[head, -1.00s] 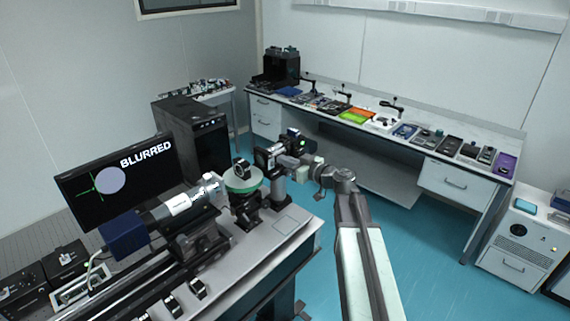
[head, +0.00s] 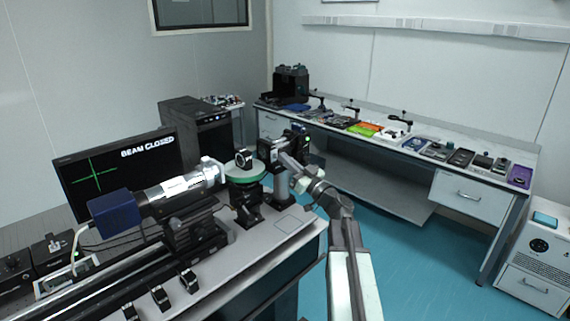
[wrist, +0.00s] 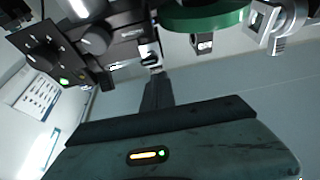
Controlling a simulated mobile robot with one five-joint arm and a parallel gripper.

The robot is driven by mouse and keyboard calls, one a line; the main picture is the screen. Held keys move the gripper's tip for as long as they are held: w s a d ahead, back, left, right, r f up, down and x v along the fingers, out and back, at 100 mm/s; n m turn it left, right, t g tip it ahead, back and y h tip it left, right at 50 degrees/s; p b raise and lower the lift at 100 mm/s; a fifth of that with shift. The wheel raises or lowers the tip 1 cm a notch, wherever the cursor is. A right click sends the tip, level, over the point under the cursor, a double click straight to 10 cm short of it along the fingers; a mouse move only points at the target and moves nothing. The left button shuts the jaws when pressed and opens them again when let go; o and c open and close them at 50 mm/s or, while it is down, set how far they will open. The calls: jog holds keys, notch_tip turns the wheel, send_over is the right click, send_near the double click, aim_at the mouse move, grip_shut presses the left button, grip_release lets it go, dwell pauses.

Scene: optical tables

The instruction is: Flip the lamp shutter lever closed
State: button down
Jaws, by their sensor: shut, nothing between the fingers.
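The lamp unit (head: 268,152), a black housing on a grey post, stands at the far end of the optical table. A small green light shows at its back. My gripper (head: 285,160) is beside the lamp unit on its right, its tip close to or against it; I cannot tell if they touch. In the wrist view, the shut fingers of my gripper (wrist: 152,72) point at the dark lamp housing (wrist: 95,40), with nothing between them. The shutter lever is too small or hidden to make out for certain. The monitor (head: 120,170) reads "BEAM CLOSED" over a green cross.
A green-rimmed round mount (head: 245,174) stands left of the lamp unit and shows at the top of the wrist view. A silver barrel with a blue camera (head: 115,215) lies along the rail. A bench (head: 415,150) with small devices runs behind.

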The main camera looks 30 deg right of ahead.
notch_tip(320, 180, up, 4)
jog(key=s+p, duration=0.2)
jog(key=p, duration=0.2)
jog(key=s+d+f+b, duration=0.2)
jog(key=s+f+b, duration=0.4)
jog(key=f+b, duration=0.2)
jog(key=shift+d, duration=0.35)
jog(key=shift+f, duration=0.1)
jog(key=shift+s, duration=0.1)
